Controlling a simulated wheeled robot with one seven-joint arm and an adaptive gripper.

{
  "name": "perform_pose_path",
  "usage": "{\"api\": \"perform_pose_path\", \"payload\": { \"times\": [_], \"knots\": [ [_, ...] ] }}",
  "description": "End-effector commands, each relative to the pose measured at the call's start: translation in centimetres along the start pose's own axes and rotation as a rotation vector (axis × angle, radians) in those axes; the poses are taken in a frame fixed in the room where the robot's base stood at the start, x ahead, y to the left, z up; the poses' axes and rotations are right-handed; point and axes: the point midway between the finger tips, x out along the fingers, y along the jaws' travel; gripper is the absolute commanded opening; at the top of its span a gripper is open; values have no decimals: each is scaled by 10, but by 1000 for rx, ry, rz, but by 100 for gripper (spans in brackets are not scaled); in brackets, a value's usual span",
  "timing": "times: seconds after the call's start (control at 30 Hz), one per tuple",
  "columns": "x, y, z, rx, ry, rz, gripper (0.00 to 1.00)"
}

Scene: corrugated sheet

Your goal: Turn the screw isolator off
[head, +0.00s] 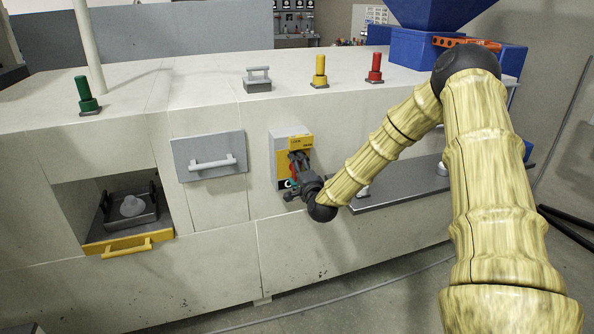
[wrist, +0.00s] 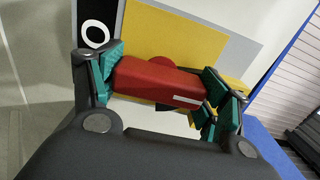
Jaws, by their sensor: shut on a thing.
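The screw isolator (head: 301,142) is a grey box with a yellow front plate on the face of the pale machine. Its red handle (wrist: 160,83) shows as a block across the middle of the wrist view, over the yellow plate (wrist: 170,38). A black patch with a white ring (wrist: 95,36) lies beyond the handle's left end. My gripper (wrist: 162,74) is shut on the red handle, with teal finger pads at its left and right ends. In the head view my gripper (head: 298,174) is in front of the isolator and hides much of the handle.
A grey shelf (head: 400,186) juts out just right of the isolator. A grey panel with a handle (head: 209,157) is to its left, and an open recess with a yellow-edged drawer (head: 128,243) is farther left. Green, yellow and red posts (head: 374,67) stand on top.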

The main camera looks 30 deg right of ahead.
Motion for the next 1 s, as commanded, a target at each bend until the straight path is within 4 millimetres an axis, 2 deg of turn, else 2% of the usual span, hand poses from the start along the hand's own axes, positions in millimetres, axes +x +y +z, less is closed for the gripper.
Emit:
{"api": "perform_pose_path", "payload": {
  "times": [0.37, 1.0],
  "knots": [
    [0, 2, 0, -197, -1, 1, 52],
    [0, 2, 1, -802, -2, 2, 52]
  ]
}}
